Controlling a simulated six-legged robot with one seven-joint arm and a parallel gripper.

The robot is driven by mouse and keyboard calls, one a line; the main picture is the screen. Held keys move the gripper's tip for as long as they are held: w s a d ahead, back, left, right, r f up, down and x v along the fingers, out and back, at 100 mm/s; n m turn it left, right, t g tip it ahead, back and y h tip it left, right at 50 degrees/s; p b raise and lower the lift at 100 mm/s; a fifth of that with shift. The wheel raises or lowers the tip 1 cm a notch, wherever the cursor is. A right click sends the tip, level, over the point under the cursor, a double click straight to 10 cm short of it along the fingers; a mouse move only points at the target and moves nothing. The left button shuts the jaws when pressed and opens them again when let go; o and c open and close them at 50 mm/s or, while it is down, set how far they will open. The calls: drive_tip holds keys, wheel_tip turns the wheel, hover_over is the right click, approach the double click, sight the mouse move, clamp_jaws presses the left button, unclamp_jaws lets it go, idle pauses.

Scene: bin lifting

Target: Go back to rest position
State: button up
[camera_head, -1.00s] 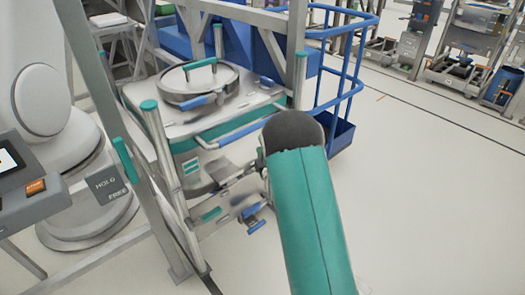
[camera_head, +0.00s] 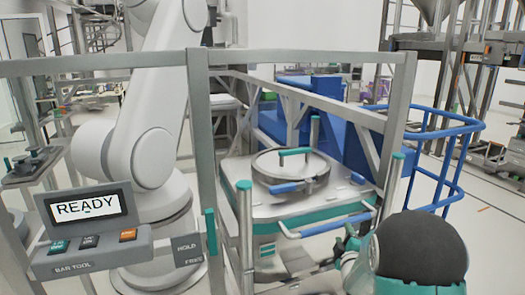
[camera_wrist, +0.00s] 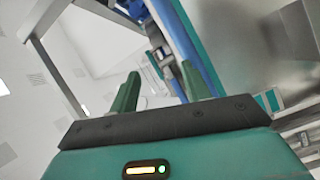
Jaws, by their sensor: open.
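My gripper (camera_wrist: 160,88) shows in the wrist view with its two green fingers apart and nothing between them. In the head view my green arm with its dark rounded joint fills the lower right and hides most of the gripper. The bin (camera_head: 262,215) stands behind the frame, with a round silver lid (camera_head: 318,172), a green lid handle and blue latches. A green and blue bar (camera_head: 325,226) runs along its front. My arm is in front of the bin's right side; whether it touches the bin cannot be told.
A grey metal frame (camera_head: 199,130) stands between me and a white robot arm (camera_head: 145,130). A control panel (camera_head: 88,225) reading READY is at the lower left. A blue railing (camera_head: 455,165) stands right of the bin. Pale floor is open at the far right.

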drive_tip(key=s+a+r+m+g, duration=0.3)
drive_tip(key=s+r+m, duration=0.15)
drive_tip(key=s, duration=0.25)
drive_tip(key=s+a+r+m+g, duration=0.3)
drive_tip(key=s+r, duration=0.3)
drive_tip(key=s+a+m+g+y, duration=0.1)
drive_tip(key=s+a+m+g, duration=0.1)
drive_tip(key=s, duration=1.1)
drive_tip(key=s+a+r+m+g, duration=0.1)
drive_tip(key=s+a+m+g, duration=0.2)
drive_tip(key=s, duration=0.9)
drive_tip(key=shift+s+a+r+g+y, duration=0.3)
drive_tip(key=shift+s+a+g+y, duration=0.1)
drive_tip(key=shift+g, duration=0.1)
drive_tip(key=shift+w+r, duration=0.1)
drive_tip(key=shift+c, duration=0.3)
